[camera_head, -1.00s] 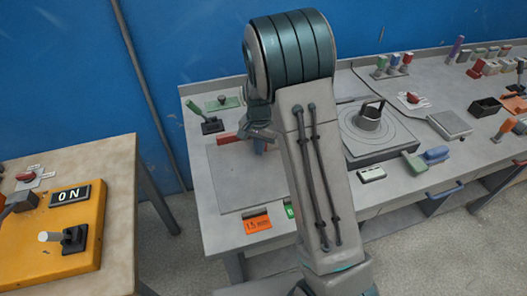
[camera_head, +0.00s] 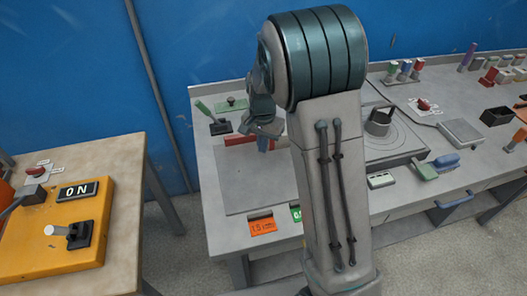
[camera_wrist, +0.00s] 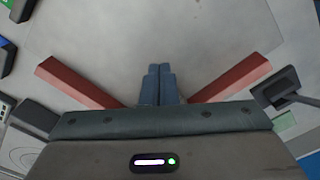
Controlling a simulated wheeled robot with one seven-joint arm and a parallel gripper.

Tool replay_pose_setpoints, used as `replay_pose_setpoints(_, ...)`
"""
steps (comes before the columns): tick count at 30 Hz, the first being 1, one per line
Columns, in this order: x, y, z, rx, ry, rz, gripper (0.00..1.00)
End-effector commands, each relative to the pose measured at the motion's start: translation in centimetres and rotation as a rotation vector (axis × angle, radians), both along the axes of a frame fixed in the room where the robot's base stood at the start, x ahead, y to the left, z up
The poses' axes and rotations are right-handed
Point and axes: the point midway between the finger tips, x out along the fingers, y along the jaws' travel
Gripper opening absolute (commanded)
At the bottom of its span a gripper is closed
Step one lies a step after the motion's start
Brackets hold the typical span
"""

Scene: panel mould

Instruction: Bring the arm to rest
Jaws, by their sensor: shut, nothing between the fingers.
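My arm rises in front of the workbench in the head view and hides part of it. My gripper (camera_head: 263,144) is above the grey plate (camera_head: 240,195) at the left of the bench, partly hidden by my own arm. In the wrist view my gripper (camera_wrist: 157,70) shows two blue fingers pressed together with nothing between them. A red bar lies on each side of the fingers, one at left (camera_wrist: 75,82) and one at right (camera_wrist: 232,78). I cannot tell how high the fingertips are above the plate.
A yellow box (camera_head: 30,240) with an ON sign stands on the left table. A lever (camera_head: 213,122) is behind the plate. A round fixture (camera_head: 378,125) and a black bin (camera_head: 497,116) are at right. Orange and green tags (camera_head: 262,226) line the front edge.

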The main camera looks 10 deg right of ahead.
Motion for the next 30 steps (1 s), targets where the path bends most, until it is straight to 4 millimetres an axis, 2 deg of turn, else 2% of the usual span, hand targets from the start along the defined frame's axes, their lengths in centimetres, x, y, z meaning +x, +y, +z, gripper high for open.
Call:
replay_pose_setpoints(3, 0.0, 0.5, 2.5, 0.001, -0.003, 0.009, 0.0)
replay_pose_setpoints(9, 0.0, 0.6, 5.2, 0.0, 0.0, 0.011, 0.0)
replay_pose_setpoints(20, -0.4, 0.2, 6.3, 0.002, -0.002, 0.013, 0.0)
replay_pose_setpoints(23, -2.2, -0.4, 7.7, 0.016, -0.023, 0.055, 0.0)
replay_pose_setpoints(30, -8.9, -2.0, 11.2, 0.036, -0.1, 0.225, 0.0)
